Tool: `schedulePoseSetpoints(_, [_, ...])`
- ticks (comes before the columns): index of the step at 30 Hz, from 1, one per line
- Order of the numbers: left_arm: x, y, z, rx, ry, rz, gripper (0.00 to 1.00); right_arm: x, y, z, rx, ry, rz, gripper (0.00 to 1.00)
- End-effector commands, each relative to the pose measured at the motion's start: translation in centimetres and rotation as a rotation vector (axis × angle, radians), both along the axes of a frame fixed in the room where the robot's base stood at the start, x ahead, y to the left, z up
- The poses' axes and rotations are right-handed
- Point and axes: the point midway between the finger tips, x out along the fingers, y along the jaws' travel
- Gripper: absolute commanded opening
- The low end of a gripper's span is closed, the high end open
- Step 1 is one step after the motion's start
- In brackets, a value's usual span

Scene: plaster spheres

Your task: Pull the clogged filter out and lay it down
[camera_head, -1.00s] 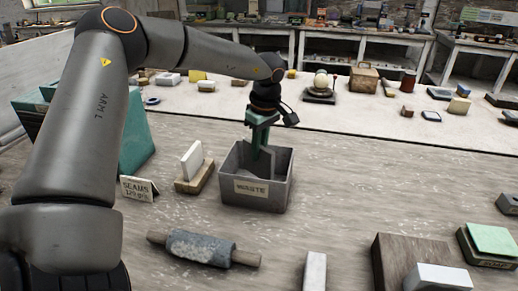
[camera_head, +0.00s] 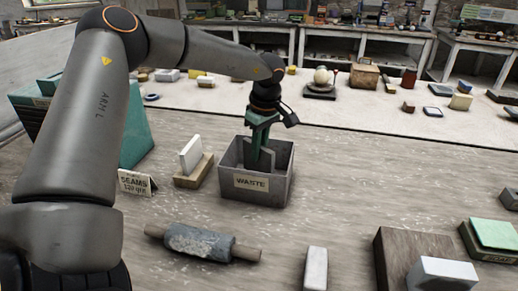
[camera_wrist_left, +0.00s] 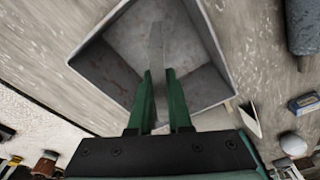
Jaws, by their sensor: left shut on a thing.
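My left gripper (camera_head: 259,160) reaches down into the grey bin marked WASTE (camera_head: 265,191), its green fingers inside the opening. It is shut on a thin grey plate, which looks like the filter (camera_head: 268,159). In the left wrist view the plate (camera_wrist_left: 156,45) stands edge-on between the two fingers (camera_wrist_left: 159,76), above the bin's floor. I cannot tell whether the plate's lower edge touches the bin. A teal box (camera_head: 135,140) stands at the left, partly hidden behind my left arm. My right gripper is not in view.
A white block on a tan block (camera_head: 193,172) and a SEAMS card (camera_head: 136,183) stand left of the bin. A rolling pin (camera_head: 200,243) lies in front. Blocks (camera_head: 317,268) stand at the front right.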

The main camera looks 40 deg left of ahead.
Motion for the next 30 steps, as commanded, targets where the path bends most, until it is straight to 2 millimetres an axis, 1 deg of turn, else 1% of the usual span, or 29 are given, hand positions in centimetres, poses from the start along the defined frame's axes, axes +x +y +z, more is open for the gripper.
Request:
schedulePoseSetpoints(17, [0.0, 0.0, -1.3, 0.000, 0.000, 0.000, 0.00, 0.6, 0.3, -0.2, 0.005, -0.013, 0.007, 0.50])
schedulePoseSetpoints(30, [0.0, 0.0, -2.1, 0.000, 0.000, 0.000, 0.00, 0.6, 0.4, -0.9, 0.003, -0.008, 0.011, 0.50])
